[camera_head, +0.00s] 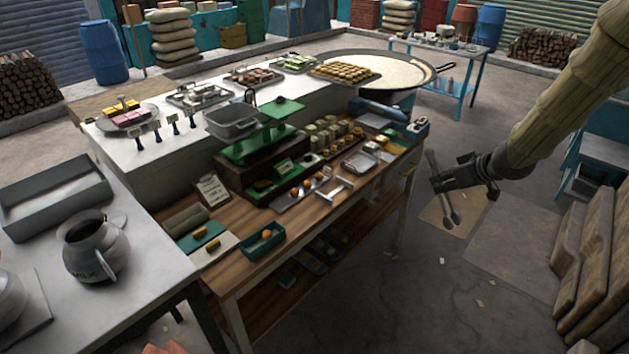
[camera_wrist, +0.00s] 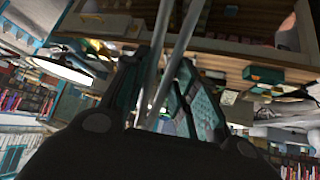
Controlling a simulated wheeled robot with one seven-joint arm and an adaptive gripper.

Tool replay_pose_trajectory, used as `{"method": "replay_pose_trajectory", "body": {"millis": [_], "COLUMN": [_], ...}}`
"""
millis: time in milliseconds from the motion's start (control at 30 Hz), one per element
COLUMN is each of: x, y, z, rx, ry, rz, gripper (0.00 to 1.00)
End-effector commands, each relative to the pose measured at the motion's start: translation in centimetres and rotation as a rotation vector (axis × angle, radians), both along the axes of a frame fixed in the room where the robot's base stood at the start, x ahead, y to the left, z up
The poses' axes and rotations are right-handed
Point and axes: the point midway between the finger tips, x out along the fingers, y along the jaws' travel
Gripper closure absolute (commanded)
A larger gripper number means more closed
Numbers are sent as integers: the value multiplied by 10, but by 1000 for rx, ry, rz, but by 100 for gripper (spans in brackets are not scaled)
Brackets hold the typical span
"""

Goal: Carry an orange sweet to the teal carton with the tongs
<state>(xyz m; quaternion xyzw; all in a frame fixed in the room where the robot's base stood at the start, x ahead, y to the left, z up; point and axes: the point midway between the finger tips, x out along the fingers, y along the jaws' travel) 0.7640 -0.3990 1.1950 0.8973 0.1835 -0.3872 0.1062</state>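My gripper (camera_head: 447,181) is shut on the metal tongs (camera_head: 446,208), to the right of the wooden counter and apart from it. The tongs hang down with their ends apart and nothing visible between them. In the wrist view, the two tong arms (camera_wrist: 178,50) run up between my dark fingers (camera_wrist: 160,95). The teal carton (camera_head: 272,248) stands open at the counter's front edge, with an orange sweet (camera_head: 266,234) in it. More orange sweets (camera_head: 318,176) lie on a metal tray (camera_head: 294,201) right of the carton.
A green scale (camera_head: 262,147) with a metal pan stands behind the tray. A clipboard (camera_head: 211,190) and sweets on small boards are left of the carton. A milk jug (camera_head: 95,246) stands on the left table. Open floor (camera_head: 440,290) lies right of the counter.

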Motion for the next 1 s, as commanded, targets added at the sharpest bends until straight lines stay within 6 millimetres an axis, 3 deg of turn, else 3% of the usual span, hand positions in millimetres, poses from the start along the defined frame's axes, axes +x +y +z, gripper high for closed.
{"method": "replay_pose_trajectory", "body": {"millis": [633,767,1000], "x": [0,-2,-10], "y": [6,24,79], "z": [-7,-30,-102], "rx": [-1,-2,-4], "ry": [2,6,7], "rz": [2,3,-17], "gripper": [74,74,74]}}
